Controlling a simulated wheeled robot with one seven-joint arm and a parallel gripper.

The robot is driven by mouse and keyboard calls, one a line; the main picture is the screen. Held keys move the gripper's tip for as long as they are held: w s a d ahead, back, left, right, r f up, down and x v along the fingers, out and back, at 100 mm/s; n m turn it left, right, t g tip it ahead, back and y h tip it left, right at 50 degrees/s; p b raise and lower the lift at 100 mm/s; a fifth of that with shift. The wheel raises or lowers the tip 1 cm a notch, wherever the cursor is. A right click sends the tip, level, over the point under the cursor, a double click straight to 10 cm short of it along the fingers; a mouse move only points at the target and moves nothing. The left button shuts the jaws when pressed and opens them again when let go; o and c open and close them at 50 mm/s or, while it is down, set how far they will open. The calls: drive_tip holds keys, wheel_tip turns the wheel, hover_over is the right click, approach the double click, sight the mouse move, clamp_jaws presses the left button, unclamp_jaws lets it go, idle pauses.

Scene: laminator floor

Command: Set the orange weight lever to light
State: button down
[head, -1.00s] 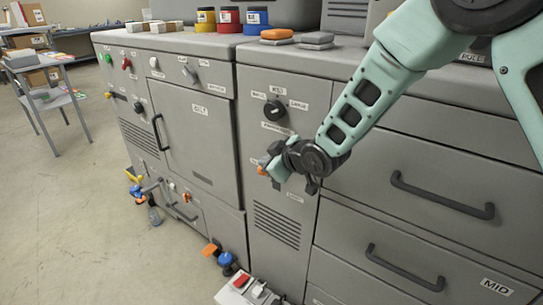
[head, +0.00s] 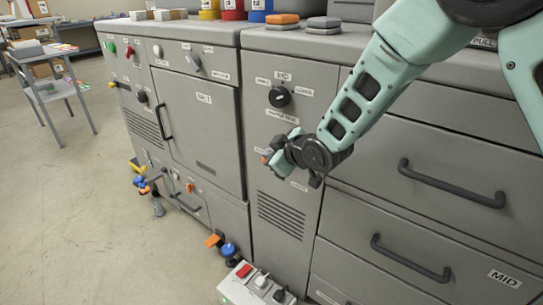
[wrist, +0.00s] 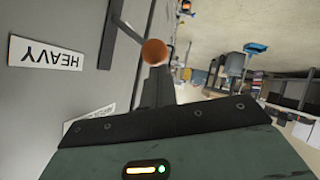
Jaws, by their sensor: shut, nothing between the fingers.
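The orange weight lever shows in the wrist view as a round orange knob (wrist: 154,52) on a dark shaft, beside a "HEAVY" label (wrist: 46,53) that reads upside down. In the head view only a small orange spot (head: 264,160) shows by my fingers, on the front of the grey cabinet (head: 262,215). My gripper (head: 274,158) is shut and empty, close to the knob. In the wrist view the dark fingers (wrist: 157,88) reach up to just below the knob; I cannot tell whether they touch it. A second label (wrist: 88,118) is partly hidden behind my gripper.
A black rotary knob (head: 279,96) sits above the lever on the same panel. Drawers with dark handles (head: 450,185) are to the right. A white box with red and dark switches (head: 255,287) stands on the floor. Open floor (head: 75,210) lies to the left.

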wheel_tip(320, 180, down, 7)
drive_tip(key=s+a+n+t+h+b, duration=0.1)
drive_tip(key=n+t+b, duration=0.3)
drive_tip(key=b, duration=0.6)
drive_tip(key=shift+s+a+h, duration=0.25)
drive_tip(key=shift+s+h, duration=0.05)
drive_tip(key=shift+s, duration=0.2)
drive_tip(key=shift+f, duration=0.1)
